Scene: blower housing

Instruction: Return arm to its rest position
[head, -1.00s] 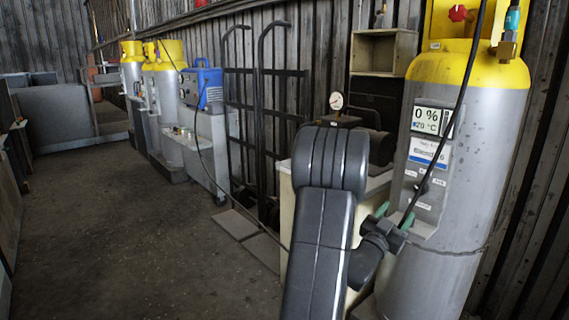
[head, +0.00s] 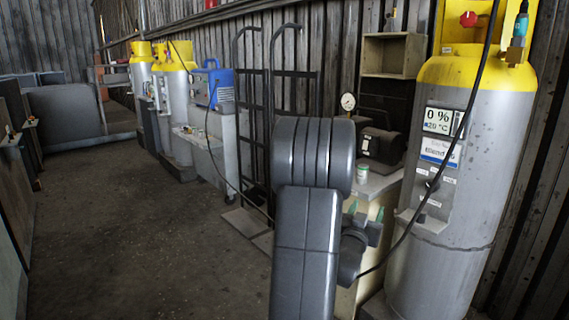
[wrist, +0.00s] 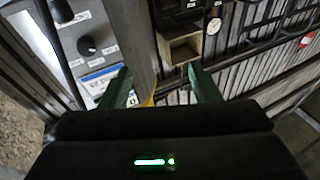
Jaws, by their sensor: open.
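My gripper (head: 366,216) is to the right of my dark arm in the head view, with its green fingertips showing. It is open and looks empty, to the left of the large grey tank (head: 450,190) with the yellow top and apart from its panel. In the wrist view the two green fingers of my gripper (wrist: 161,86) stand apart. Beyond them show the tank's panel with a black knob (wrist: 88,46) at left and a wooden box (wrist: 181,46) at top. My arm hides part of the bench behind it.
A black hose (head: 436,180) hangs across the tank and runs behind my gripper. A bench with a gauge (head: 347,102) and a small jar (head: 361,174) stands behind my arm. Black hand trucks (head: 285,110) lean on the wall. The floor (head: 140,230) at left is clear.

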